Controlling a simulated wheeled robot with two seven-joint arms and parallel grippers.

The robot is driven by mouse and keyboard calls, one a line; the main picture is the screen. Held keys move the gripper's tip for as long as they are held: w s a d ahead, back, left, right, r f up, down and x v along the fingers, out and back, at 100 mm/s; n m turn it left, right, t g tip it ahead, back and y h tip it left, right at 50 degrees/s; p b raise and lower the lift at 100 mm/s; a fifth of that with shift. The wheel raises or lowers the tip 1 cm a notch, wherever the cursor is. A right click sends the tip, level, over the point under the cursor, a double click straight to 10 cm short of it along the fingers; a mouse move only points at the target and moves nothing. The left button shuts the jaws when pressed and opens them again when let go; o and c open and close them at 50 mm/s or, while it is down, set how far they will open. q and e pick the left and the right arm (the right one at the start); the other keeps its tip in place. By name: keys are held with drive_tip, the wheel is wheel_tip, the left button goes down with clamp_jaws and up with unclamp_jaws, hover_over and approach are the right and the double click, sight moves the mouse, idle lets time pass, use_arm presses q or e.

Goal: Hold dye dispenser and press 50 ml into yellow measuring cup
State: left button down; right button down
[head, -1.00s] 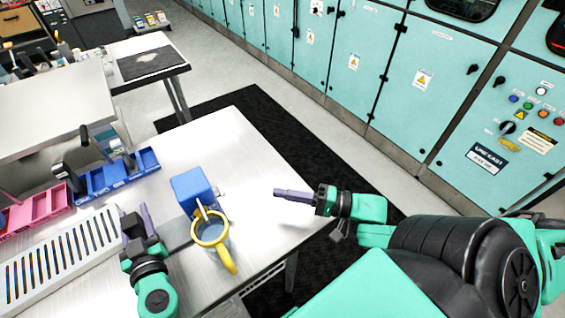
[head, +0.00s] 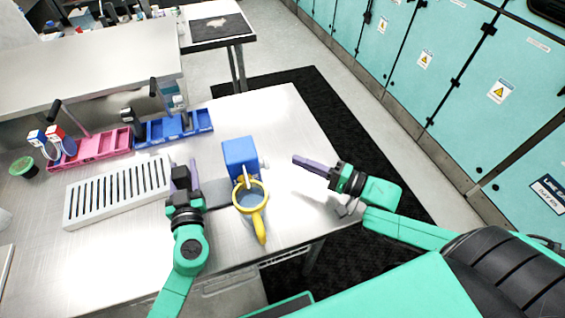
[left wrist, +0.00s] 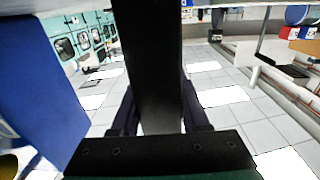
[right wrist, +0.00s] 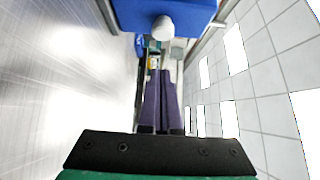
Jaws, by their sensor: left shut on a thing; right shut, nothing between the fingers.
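The blue dye dispenser (head: 240,155) stands on the metal table with a white spout at its front. It also shows in the right wrist view (right wrist: 190,12), with a white round knob (right wrist: 162,28) on its side. The yellow measuring cup (head: 250,197), with a yellow rim and handle, is under the spout.
A white slotted rack (head: 115,192) lies left of my left gripper. Behind it are a pink tray (head: 103,143) and a blue tray (head: 180,126) with dark-handled tools. A green cup (head: 24,167) stands at far left.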

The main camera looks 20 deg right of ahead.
use_arm(q)
drive_tip(key=shift+f, duration=0.1)
use_arm(e)
drive_tip(key=a, duration=0.2)
drive_tip(key=w+a, duration=0.1)
drive_tip(key=a, duration=0.1)
drive_tip(key=shift+w+a, duration=0.15)
drive_tip(key=shift+a, duration=0.4)
drive_tip(key=shift+a, duration=0.8)
use_arm(q)
drive_tip(key=shift+s+d, duration=0.1)
drive_tip(key=shift+d, duration=0.05)
use_arm(e)
drive_tip(key=shift+a, duration=0.55)
drive_tip(key=d, duration=0.3)
drive_tip(key=shift+d, duration=0.4)
drive_tip(key=v, duration=1)
drive_tip(key=shift+d, duration=0.45)
